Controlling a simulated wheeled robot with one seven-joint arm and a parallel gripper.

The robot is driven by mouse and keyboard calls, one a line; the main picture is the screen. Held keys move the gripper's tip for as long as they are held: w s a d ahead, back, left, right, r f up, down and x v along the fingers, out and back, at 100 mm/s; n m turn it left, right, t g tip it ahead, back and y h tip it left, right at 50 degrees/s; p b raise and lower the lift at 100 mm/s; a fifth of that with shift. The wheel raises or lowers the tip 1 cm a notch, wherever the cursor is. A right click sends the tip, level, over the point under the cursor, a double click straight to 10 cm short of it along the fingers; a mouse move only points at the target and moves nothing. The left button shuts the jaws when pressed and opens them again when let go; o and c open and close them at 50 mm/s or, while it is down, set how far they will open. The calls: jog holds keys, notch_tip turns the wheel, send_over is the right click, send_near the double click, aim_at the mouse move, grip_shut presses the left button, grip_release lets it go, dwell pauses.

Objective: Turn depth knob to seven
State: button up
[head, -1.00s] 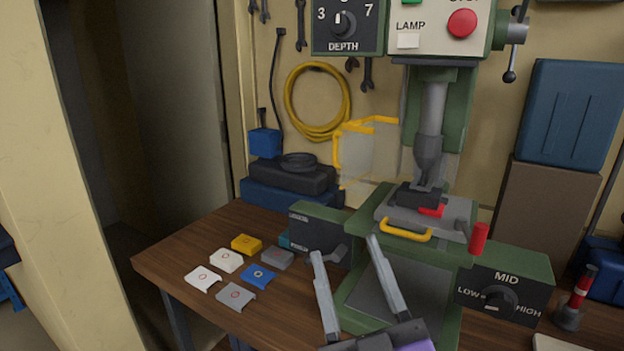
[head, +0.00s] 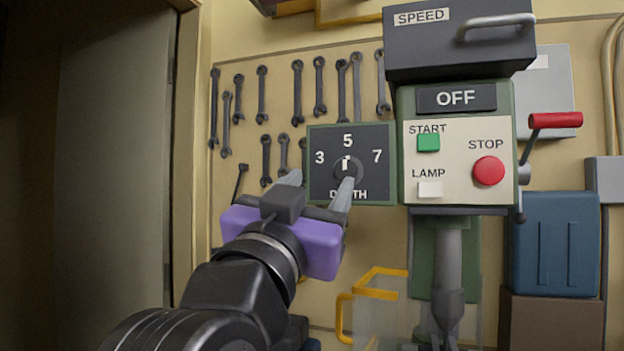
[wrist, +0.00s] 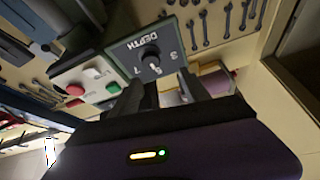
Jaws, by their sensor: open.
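The depth knob (head: 347,168) is a dark round dial with a white mark, on a dark panel (head: 377,188) with the numbers 3, 5 and 7. Its mark points about straight up, at 5. My gripper (head: 318,185) is open and empty, its fingers raised toward the lower left of the panel. One fingertip overlaps the bottom of the knob in the head view; I cannot tell whether it touches. In the wrist view the knob (wrist: 151,62) shows beyond the fingers, with a gap visible, and the panel appears upside down.
Right of the panel is the drill press face with a green START button (head: 428,142), a red STOP button (head: 488,171) and a white LAMP switch (head: 430,190). A red-handled lever (head: 555,121) sticks out at right. Wrenches (head: 298,92) hang on the wall behind.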

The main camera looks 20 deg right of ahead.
aim_at(344, 174)
jog(key=shift+m+g, duration=0.5)
jog(key=shift+g, duration=0.1)
jog(key=x, duration=0.2)
jog(key=p+x, duration=0.1)
jog(key=x, duration=0.2)
jog(key=d+p+x, duration=0.1)
jog(key=x, duration=0.1)
jog(key=shift+d+f, duration=0.25)
jog(key=shift+f, duration=0.05)
grip_shut()
